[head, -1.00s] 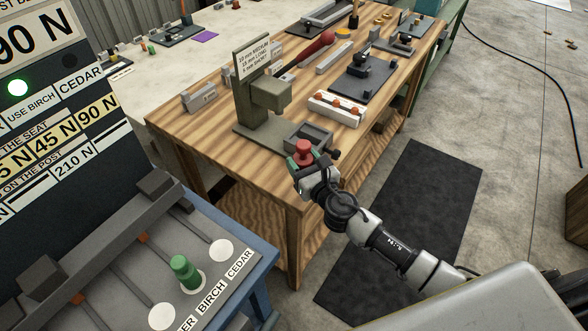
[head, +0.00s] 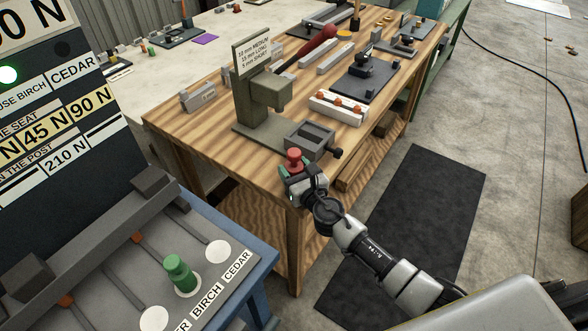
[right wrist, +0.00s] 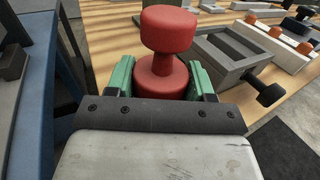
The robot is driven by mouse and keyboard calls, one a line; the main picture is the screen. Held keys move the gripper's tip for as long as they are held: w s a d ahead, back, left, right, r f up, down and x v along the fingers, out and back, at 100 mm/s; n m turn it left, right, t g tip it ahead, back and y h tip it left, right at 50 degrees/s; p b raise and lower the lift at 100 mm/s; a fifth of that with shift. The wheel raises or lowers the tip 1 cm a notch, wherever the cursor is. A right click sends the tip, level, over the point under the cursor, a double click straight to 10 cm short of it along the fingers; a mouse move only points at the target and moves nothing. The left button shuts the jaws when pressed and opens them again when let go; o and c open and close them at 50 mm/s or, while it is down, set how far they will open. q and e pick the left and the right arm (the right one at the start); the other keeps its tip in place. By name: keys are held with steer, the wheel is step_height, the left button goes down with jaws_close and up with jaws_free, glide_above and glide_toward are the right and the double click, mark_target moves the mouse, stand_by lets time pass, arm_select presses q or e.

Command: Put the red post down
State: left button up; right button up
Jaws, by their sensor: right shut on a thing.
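The red post (head: 294,158) is a spool-like piece with a wide round head and a narrow neck. My right gripper (head: 295,172) is shut on it at the front corner of the wooden table. In the right wrist view the red post (right wrist: 168,30) stands upright between the green finger pads of my right gripper (right wrist: 160,82). Its lower part is partly hidden by the gripper, so I cannot tell whether it touches the table. My left gripper is not in view.
A grey open vise-like tray (head: 312,139) sits just behind the post, beside the press (head: 262,95). A green post (head: 180,272) stands on a marked spot of the blue-framed bench (head: 262,262) at left. A white block with red pegs (head: 338,106) lies further back.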

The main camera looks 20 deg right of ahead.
steer(key=o, duration=1.3)
steer(key=shift+f, duration=0.1)
steer(key=shift+o, duration=0.2)
